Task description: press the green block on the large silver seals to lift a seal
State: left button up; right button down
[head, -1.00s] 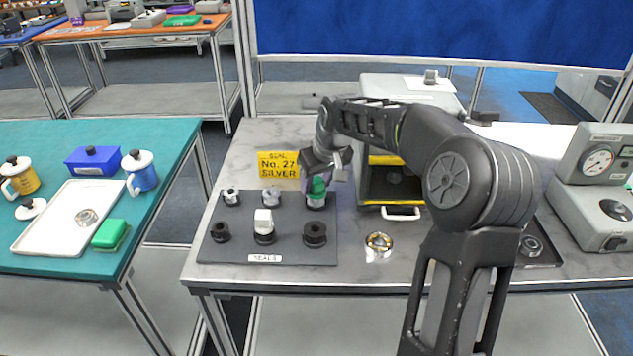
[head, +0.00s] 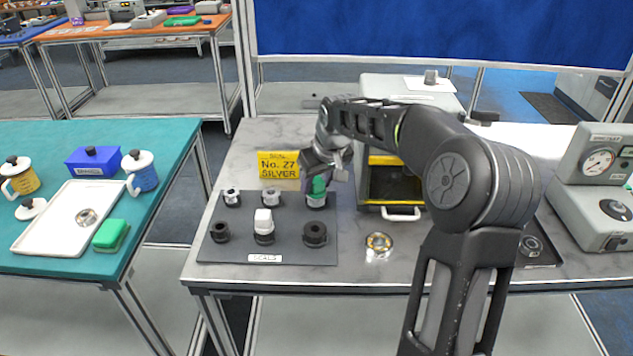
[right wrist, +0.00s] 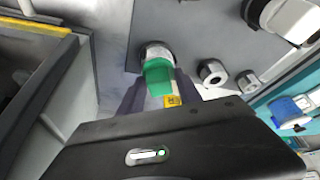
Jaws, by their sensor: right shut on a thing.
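The green block (head: 317,186) is in my right gripper (head: 316,184), which is shut on it. The block stands over the back right spot of the dark seal mat (head: 282,206), on or just above the large silver seals (head: 317,202). Two smaller silver seals, one at the back left (head: 232,197) and one at the back middle (head: 271,196), stand on the mat. My left gripper is not in view.
A yellow-edged box (head: 394,184) stands close right of my gripper. A metal ring (head: 379,243) lies right of the mat.

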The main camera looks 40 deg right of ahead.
jog(key=shift+s+f, duration=0.15)
jog(key=shift+f, duration=0.1)
jog(key=shift+r+p, duration=2.6)
jog(key=shift+r, duration=1.1)
jog(key=shift+f, duration=0.1)
